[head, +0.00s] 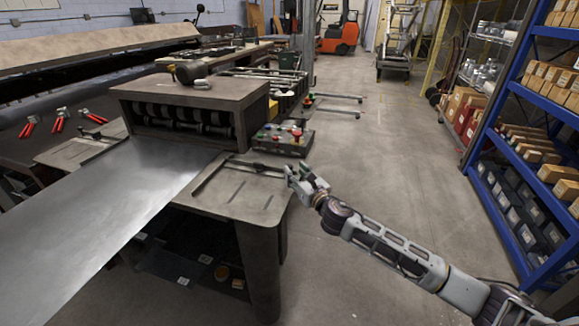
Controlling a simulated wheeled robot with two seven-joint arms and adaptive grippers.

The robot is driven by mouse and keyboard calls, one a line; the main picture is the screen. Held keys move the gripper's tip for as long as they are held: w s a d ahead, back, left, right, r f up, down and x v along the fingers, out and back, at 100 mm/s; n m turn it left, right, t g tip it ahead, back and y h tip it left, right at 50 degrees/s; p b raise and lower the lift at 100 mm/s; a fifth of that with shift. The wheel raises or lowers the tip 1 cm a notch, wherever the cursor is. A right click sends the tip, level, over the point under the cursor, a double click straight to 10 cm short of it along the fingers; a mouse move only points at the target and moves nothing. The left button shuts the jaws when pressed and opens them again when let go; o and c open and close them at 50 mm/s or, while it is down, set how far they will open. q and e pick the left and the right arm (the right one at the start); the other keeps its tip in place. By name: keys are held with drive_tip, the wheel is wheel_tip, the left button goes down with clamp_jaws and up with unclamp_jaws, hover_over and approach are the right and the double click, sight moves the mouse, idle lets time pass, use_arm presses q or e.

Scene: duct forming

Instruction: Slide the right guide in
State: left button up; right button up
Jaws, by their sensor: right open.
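The right guide (238,163) is a thin dark bar lying on the flat side table (240,195) to the right of the metal sheet (120,190). A small dark knob or clamp (260,167) sits by the guide. My right gripper (290,173) is open at the right edge of this table, close to the right end of the guide's dark parts. I cannot tell whether it touches them. The left guide (98,139) lies on the table on the other side of the sheet. My left gripper is out of view.
The roller machine (190,92) stands behind the sheet. A control box with red and green buttons (283,139) sits behind the side table. Red-handled tools (60,121) lie at the left. A blue shelf (525,165) stands at the right, with clear floor between.

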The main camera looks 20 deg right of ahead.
sight(291, 167)
drive_tip(key=shift+w+a, duration=0.25)
drive_tip(key=shift+w, duration=1.05)
drive_tip(key=shift+w+a, duration=0.25)
drive_tip(key=shift+w, duration=1)
clamp_jaws()
